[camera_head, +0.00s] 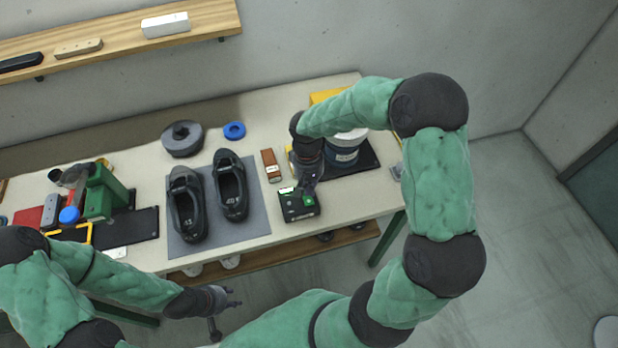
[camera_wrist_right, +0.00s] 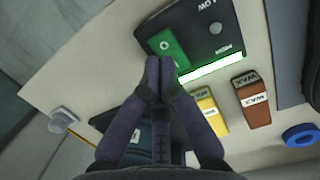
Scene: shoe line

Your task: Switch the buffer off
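A black control box (camera_head: 299,207) with a green rocker switch (camera_head: 308,199) stands near the table's front edge. In the right wrist view the box (camera_wrist_right: 222,22) shows LOW and HIGH lettering, a round grey knob, a brightly lit strip (camera_wrist_right: 212,68) and the green switch (camera_wrist_right: 168,46) marked O. My right gripper (camera_head: 305,192) is over the switch end of the box. In the wrist view its fingertips (camera_wrist_right: 161,66) are together at the switch's edge and hide part of it; contact is unclear. My left gripper (camera_head: 236,297) is empty in front of the table, fingers apart.
Black shoes (camera_head: 231,186) lie on a grey mat (camera_head: 254,222) left of the box. A brown wax block (camera_head: 271,166) and yellow block (camera_wrist_right: 212,109) are nearby. A grey drum (camera_head: 343,154) stands behind my right gripper. A green machine (camera_head: 101,194) is at left.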

